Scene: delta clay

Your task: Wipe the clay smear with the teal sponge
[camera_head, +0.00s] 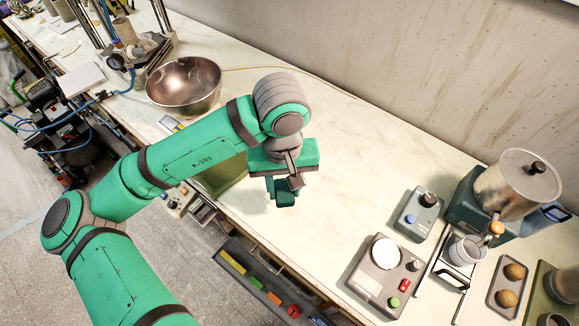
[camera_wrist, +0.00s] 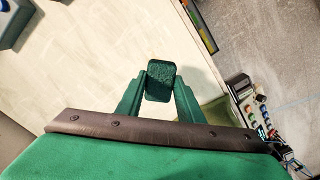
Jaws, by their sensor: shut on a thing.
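My gripper (camera_head: 286,190) is over the middle of the pale worktop (camera_head: 330,150). It is shut on the teal sponge (camera_wrist: 160,81), a small dark teal block between the two fingers in the wrist view. The sponge also shows below the fingers in the head view (camera_head: 286,199). I cannot tell whether the sponge touches the worktop or is just above it. I cannot make out a clay smear in either view; my arm and gripper hide part of the worktop.
At right are a scale-like device (camera_head: 383,281), a small control box (camera_head: 418,214) and a metal pot (camera_head: 517,185). The worktop behind my gripper is clear.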

